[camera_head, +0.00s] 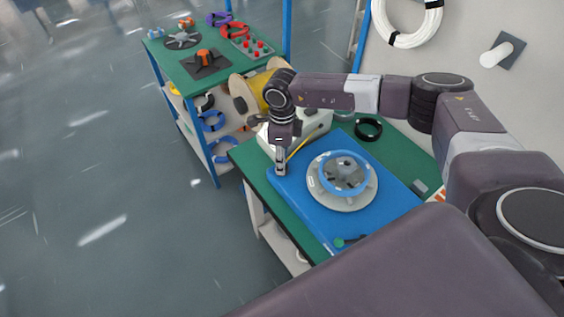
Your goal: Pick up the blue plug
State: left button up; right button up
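I cannot make out a blue plug for certain. A small blue object (156,33), too small to identify, lies at the far left corner of the left bench. My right gripper (281,168) points down over the left corner of the blue mat (300,198), beside a thin yellow strand (303,143). Its fingers are too small to show whether they are open or hold anything. A blue cable ring (364,165) lies on a grey round reel (345,201) on the mat. My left gripper is not in view.
The green bench (251,163) carries a black coil (368,129) behind the reel. The left bench (158,50) holds orange parts, coils and a board with red knobs (253,46). A yellow spool (257,88) stands between the benches. The floor at left is clear.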

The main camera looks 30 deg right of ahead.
jog(key=c, duration=0.9)
jog(key=shift+c, duration=0.2)
notch_tip(320, 180, up, 20)
jog(key=b, duration=0.5)
